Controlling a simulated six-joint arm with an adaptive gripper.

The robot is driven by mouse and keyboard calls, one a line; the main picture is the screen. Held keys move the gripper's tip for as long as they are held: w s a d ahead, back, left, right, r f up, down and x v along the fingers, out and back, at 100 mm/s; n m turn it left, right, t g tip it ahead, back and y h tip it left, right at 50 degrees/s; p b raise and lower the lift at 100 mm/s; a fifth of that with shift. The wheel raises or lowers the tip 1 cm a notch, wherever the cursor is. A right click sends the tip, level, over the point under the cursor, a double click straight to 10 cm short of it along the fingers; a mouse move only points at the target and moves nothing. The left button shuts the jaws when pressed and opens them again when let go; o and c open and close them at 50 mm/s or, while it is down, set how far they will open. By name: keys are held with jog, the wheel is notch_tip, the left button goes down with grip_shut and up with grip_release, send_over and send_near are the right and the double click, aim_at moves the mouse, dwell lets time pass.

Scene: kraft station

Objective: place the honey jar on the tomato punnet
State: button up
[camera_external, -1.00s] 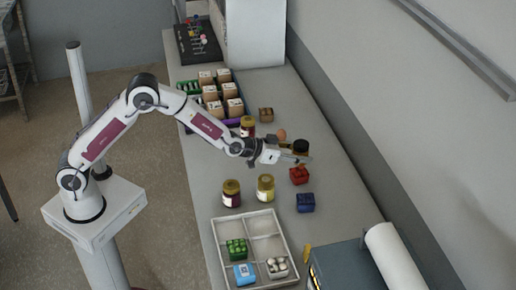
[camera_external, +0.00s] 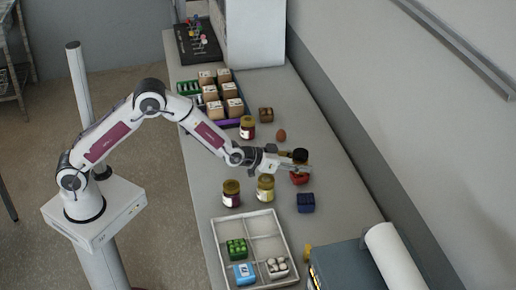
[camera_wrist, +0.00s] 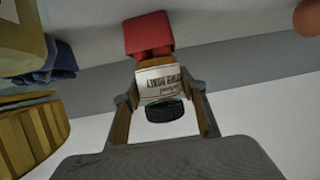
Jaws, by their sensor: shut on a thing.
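The honey jar (camera_external: 301,156), amber with a black lid, is held in my gripper (camera_external: 292,164). In the wrist view the honey jar's white label (camera_wrist: 160,80) shows between the two fingers of my gripper (camera_wrist: 162,100), upside down in the picture. The red tomato punnet (camera_external: 300,180) stands on the bench, partly covered by the jar and gripper in the external view. In the wrist view the tomato punnet (camera_wrist: 148,32) shows just beyond the jar's base. I cannot tell whether jar and punnet touch.
A blue punnet (camera_external: 306,203) stands in front of the red one. A yellow-lidded jar (camera_external: 265,188) and a dark jar (camera_external: 231,194) stand to the left. A brown egg (camera_external: 281,135) lies behind. A divided white tray (camera_external: 216,237) is at the front.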

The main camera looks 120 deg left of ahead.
jog(key=o, duration=1.4)
jog(key=shift+r, duration=0.15)
jog(key=v, duration=1.2)
jog(key=shift+w, duration=0.1)
jog(key=shift+d, duration=0.15)
